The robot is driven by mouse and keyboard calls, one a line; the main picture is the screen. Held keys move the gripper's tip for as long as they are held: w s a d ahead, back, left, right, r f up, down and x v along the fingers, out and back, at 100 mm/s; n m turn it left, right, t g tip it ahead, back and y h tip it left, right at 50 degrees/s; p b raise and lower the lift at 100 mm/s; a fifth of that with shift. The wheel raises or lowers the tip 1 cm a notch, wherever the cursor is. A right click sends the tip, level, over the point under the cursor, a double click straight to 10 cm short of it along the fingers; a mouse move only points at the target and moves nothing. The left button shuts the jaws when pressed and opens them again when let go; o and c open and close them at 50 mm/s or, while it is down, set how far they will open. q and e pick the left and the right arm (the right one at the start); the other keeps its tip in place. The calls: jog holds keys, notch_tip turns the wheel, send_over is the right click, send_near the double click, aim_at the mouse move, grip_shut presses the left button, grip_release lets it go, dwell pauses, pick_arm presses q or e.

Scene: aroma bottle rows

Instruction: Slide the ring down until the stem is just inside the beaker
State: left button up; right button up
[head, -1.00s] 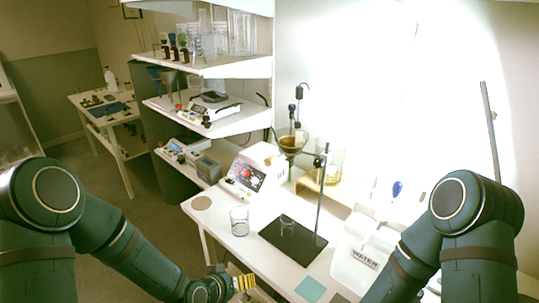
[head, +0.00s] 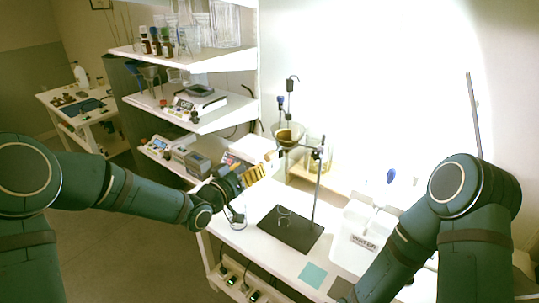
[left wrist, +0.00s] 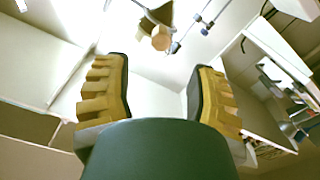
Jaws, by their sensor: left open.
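A stand has a black base plate (head: 300,238) and an upright metal rod (head: 317,185) on the white table. A funnel (head: 290,138) with brown contents sits in the ring beside the rod, well above the plate. A small clear beaker (head: 284,214) stands on the plate below the funnel; the stem's tip is hard to make out. My left gripper (head: 258,174), with yellow fingers, is open and empty, left of and below the funnel. In the left wrist view the funnel (left wrist: 154,20) shows beyond the open fingers. My right gripper is out of view.
Another clear beaker (head: 239,214) stands left of the plate, partly behind my left gripper. A white tub labelled WATER (head: 358,238) is on the right. Shelves (head: 200,112) with instruments rise at the left. A teal square (head: 313,275) lies in front.

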aim_at(266, 157)
pick_arm(q)
jog(key=x, duration=0.9)
grip_shut()
